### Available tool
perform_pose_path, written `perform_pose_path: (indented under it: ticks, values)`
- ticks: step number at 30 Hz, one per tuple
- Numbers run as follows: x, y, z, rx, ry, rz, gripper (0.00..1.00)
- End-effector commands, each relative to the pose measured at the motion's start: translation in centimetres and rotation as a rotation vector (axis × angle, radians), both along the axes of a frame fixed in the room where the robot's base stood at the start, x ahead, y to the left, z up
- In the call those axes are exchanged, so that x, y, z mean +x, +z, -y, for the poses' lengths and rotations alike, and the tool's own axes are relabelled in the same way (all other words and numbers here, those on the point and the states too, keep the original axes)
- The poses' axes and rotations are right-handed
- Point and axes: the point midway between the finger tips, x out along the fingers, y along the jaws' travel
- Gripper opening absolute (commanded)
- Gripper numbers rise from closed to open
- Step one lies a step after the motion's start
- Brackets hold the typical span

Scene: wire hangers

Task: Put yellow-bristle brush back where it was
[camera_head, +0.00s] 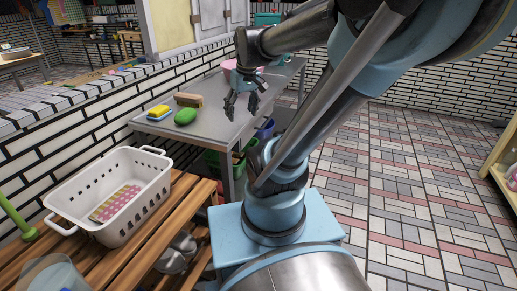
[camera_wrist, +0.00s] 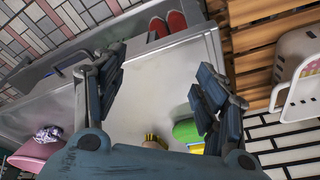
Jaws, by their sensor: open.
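The brush (camera_head: 188,100), with a tan-brown block, lies on the grey metal table (camera_head: 226,118) near the wall-side edge. In the wrist view a bit of yellow bristle (camera_wrist: 152,138) shows at the bottom, and the rest is hidden by my gripper's body. My gripper (camera_head: 241,112) points down over the table, to the right of the brush and apart from it. Its fingers are spread with nothing between them, and the wrist view shows bare table between the fingertips (camera_wrist: 160,65).
A green rounded thing (camera_head: 186,116) and a yellow-and-blue sponge (camera_head: 159,112) lie near the brush. A pink container (camera_head: 229,66) stands behind my gripper. A white basket (camera_head: 115,190) sits on the wooden slatted bench (camera_head: 150,238). The table's front right is clear.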

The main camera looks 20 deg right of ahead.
Motion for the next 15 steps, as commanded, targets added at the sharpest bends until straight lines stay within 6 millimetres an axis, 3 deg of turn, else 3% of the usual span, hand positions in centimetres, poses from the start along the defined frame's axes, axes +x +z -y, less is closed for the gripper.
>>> perform_pose_path:
  ticks: [6, 10, 15]
  values:
    - [-6.3, -4.9, 2.0, -0.02, -0.147, -0.019, 0.65]
    - [-8.9, -7.4, 2.8, -0.029, -0.221, -0.027, 0.65]
    - [-10.7, -9.4, 3.5, -0.036, -0.275, -0.033, 0.65]
